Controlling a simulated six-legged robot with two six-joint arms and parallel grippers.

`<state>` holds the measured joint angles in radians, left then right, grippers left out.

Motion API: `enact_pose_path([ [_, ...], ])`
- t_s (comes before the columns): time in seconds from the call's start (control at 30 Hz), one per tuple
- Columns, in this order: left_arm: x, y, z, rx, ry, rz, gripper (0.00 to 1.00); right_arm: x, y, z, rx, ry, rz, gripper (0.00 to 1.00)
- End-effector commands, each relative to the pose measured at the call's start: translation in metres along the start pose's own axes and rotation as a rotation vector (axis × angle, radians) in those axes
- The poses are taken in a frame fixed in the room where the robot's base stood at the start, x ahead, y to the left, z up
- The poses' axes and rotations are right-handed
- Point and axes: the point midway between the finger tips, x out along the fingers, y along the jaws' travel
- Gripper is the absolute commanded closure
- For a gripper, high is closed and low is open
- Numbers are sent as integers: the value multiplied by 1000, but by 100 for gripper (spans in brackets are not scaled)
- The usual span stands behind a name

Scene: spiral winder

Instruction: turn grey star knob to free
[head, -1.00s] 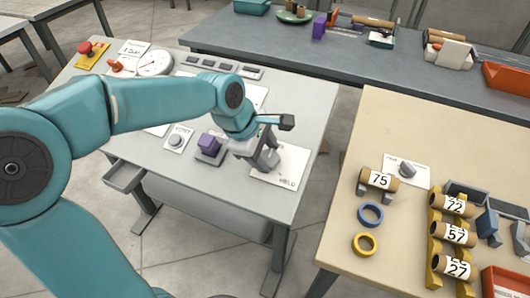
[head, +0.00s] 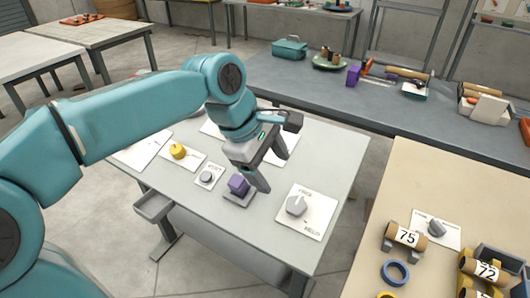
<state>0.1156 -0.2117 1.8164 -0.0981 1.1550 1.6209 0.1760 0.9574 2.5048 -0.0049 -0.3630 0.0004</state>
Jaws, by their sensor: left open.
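The grey star knob (head: 296,206) sits on a white plate (head: 318,217) on the grey table; the plate reads FREE at the top and HELD at the lower right. Which word the knob's pointer faces is too small to tell. My left gripper (head: 262,182) is open and empty, above the table to the upper left of the knob and apart from it. Its fingers point down, close beside a purple block (head: 239,184) on a grey base; I cannot tell whether they touch it. My right gripper is not in view.
A small grey button (head: 207,177) on a plate and a yellow knob (head: 178,151) lie left of the purple block. The tan table (head: 380,190) at the right holds another grey knob (head: 435,228) and a roll marked 75 (head: 406,237). The grey table right of the plate is clear.

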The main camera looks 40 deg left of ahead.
Motion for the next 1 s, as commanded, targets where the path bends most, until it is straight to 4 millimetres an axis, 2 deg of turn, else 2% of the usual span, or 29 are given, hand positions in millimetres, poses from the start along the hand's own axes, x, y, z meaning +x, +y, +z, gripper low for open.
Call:
enact_pose_path([
  [0.1, -18, 1, 0, 0, 0, 2, 27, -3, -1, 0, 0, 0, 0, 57],
  [0.23, -26, 0, 0, 0, 0, 1, 27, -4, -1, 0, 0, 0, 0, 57],
  [1.0, -28, -1, -1, -1, 0, 0, 27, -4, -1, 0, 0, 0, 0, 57],
])
